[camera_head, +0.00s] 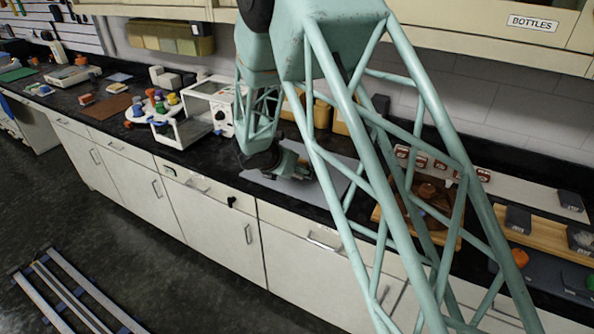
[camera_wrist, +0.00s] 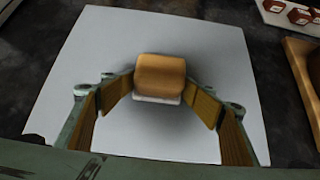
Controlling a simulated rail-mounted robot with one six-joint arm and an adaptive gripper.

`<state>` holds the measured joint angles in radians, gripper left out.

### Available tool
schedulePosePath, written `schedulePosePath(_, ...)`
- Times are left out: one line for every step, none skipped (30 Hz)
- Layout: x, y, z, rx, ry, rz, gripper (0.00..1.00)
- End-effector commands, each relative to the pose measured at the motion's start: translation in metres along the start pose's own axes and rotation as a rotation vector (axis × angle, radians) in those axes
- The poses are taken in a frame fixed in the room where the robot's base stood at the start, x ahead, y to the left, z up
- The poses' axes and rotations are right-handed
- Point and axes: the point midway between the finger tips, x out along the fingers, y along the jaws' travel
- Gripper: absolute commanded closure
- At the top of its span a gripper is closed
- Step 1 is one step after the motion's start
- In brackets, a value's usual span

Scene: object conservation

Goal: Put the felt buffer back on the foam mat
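The felt buffer (camera_wrist: 160,75) shows in the wrist view as a rounded tan block with a thin white layer along its lower edge. It appears to rest on a flat pale grey sheet, which looks like the foam mat (camera_wrist: 215,45). In the head view the mat (camera_head: 268,182) lies on the dark counter, partly hidden by my arm. My gripper (camera_wrist: 156,100) is open over the mat, with brown-padded fingers on either side of the buffer's near end and gaps on both sides. In the head view my gripper (camera_head: 298,170) is low over the mat and the buffer is hidden.
A brown wooden tray (camera_head: 450,236) stands right of the mat, behind my arm. Small red-brown blocks (camera_wrist: 299,16) sit on a white strip beyond it. A white balance with a glass case (camera_head: 190,125) stands left.

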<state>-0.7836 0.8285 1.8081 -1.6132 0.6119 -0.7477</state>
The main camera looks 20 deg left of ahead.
Motion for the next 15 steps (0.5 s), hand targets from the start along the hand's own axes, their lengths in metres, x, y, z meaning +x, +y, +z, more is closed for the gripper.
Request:
schedulePosePath(0.0032,-0.0021,-0.0148,-0.01,0.017,-0.003,0.44)
schedulePosePath(0.0031,-0.002,-0.0149,-0.011,0.017,-0.003,0.44)
schedulePosePath(0.0031,-0.0019,-0.015,-0.011,0.017,-0.003,0.44)
schedulePosePath(0.003,-0.0018,-0.0151,-0.011,0.017,-0.003,0.44)
schedulePosePath(0.003,-0.0017,-0.0151,-0.011,0.017,-0.003,0.44)
schedulePosePath(0.0029,-0.0016,-0.0152,-0.011,0.017,-0.002,0.44)
schedulePosePath(0.0028,-0.0016,-0.0152,-0.011,0.017,-0.002,0.44)
schedulePosePath(0.0026,-0.0015,-0.0152,-0.011,0.017,-0.002,0.44)
schedulePosePath(0.0024,-0.0014,-0.015,-0.011,0.017,-0.002,0.44)
schedulePosePath(0.0021,-0.0014,-0.0148,-0.011,0.017,-0.002,0.44)
schedulePosePath(0.0018,-0.0014,-0.0146,-0.011,0.017,-0.002,0.44)
schedulePosePath(0.0013,-0.0013,-0.0142,-0.011,0.017,-0.002,0.44)
schedulePosePath(0.0009,-0.0013,-0.0137,-0.011,0.017,-0.002,0.44)
schedulePosePath(0.0004,-0.0012,-0.0133,-0.011,0.017,-0.002,0.44)
schedulePosePath(-0.0005,-0.0012,-0.0125,-0.012,0.017,-0.002,0.44)
